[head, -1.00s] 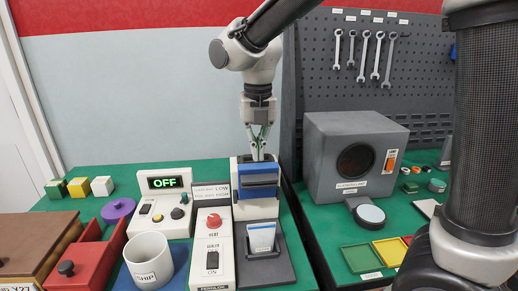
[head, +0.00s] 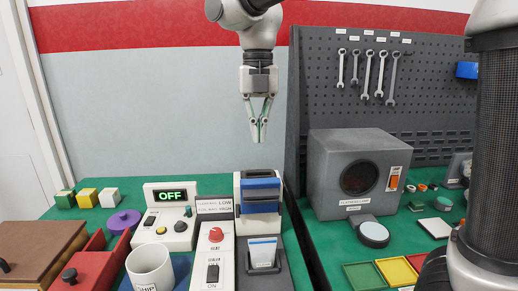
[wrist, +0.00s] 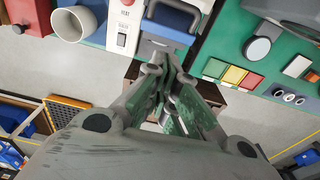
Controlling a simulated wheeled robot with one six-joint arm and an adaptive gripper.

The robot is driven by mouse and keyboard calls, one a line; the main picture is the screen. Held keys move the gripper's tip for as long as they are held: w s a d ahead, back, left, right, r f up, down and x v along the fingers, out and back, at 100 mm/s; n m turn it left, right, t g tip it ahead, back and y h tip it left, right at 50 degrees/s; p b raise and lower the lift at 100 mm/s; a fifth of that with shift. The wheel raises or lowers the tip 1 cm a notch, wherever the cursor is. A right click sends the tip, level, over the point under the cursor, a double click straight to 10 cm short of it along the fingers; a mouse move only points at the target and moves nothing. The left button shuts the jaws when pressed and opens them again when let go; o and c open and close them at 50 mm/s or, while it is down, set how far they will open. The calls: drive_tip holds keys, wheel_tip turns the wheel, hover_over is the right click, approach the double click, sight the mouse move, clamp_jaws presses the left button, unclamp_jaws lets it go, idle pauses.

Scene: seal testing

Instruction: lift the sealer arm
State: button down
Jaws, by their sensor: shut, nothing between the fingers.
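The sealer (head: 238,192) is a white upright unit with blue parts on its front, standing on the green bench. Its blue arm (head: 261,184) lies across the upper front, above a second blue band. A white-and-blue packet (head: 263,252) stands in a dark holder (head: 282,268) in front of it. My gripper (head: 259,138) hangs above the sealer, pointing down, shut and empty, clearly apart from the blue arm. In the wrist view my fingers (wrist: 166,62) are close together, and a blue part of the sealer (wrist: 176,16) shows beyond them.
A white control box with a red knob (head: 215,236), an OFF display box (head: 171,196) and a white mug (head: 151,268) stand left. A grey lamp box (head: 330,185) and coloured trays (head: 397,270) are right. The air around my gripper is clear.

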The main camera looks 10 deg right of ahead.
approach(257, 179)
drive_tip(key=s+f, duration=0.2)
drive_tip(key=f, duration=0.1)
drive_tip(key=s+f, duration=0.1)
drive_tip(key=f, duration=0.1)
drive_tip(key=shift+s+d+f, duration=0.1)
drive_tip(key=shift+s, duration=0.25)
drive_tip(key=w, duration=0.1)
drive_tip(key=w+f, duration=0.1)
drive_tip(key=shift+w+f, duration=0.35)
drive_tip(key=shift+w, duration=0.05)
drive_tip(key=shift+w+f, duration=0.15)
drive_tip(key=shift+w, duration=0.35)
